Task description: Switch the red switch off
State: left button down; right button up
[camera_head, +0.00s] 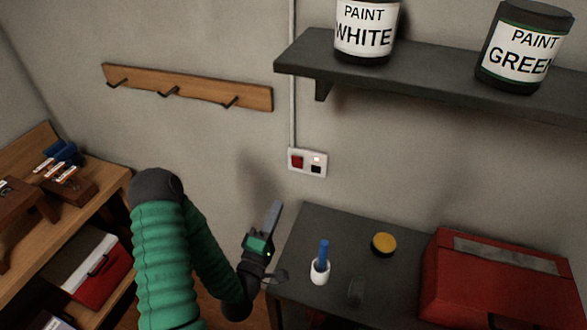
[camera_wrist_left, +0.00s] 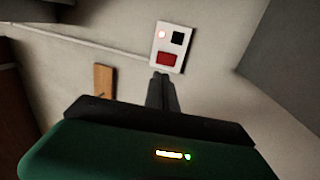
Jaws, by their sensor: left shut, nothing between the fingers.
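The red switch (camera_head: 297,162) sits on the left side of a white wall plate (camera_head: 307,170), beside a small lit indicator and a dark square. In the left wrist view, the red switch (camera_wrist_left: 167,59) is at the lower edge of the plate and the light glows. My left gripper (camera_head: 277,205) is below and left of the plate in the head view, fingers pointing up, shut and empty. In the left wrist view, its fingertips (camera_wrist_left: 161,76) appear just under the red switch; a gap seems to remain, but contact is hard to judge. My right gripper is not in view.
A dark shelf (camera_head: 430,75) with white and green paint cans hangs above right. A dark table (camera_head: 310,228) below holds a white cup with a blue item, a yellow-topped round thing and a red toolbox (camera_head: 490,285). A hook rail (camera_head: 187,88) is left of the plate.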

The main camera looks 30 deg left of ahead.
pick_arm(q)
jog(key=w+b, duration=0.1)
jog(key=w, duration=0.2)
jog(key=b, duration=0.6)
send_near(295, 160)
jog(key=p+x, duration=0.1)
jog(key=x, duration=0.5)
jog(key=shift+w, duration=0.3)
jog(key=shift+w+a+f, duration=0.1)
jog(key=shift+w+a, duration=0.1)
jog(key=shift+a, duration=0.05)
jog(key=p, duration=0.1)
jog(key=r+p, duration=0.1)
jog(key=p, duration=0.1)
jog(key=shift+w+d+r+g, duration=0.15)
jog(key=shift+r+g, duration=0.15)
jog(key=shift+g, duration=0.1)
jog(key=shift+f+b, duration=0.35)
jog(key=shift+f, duration=0.1)
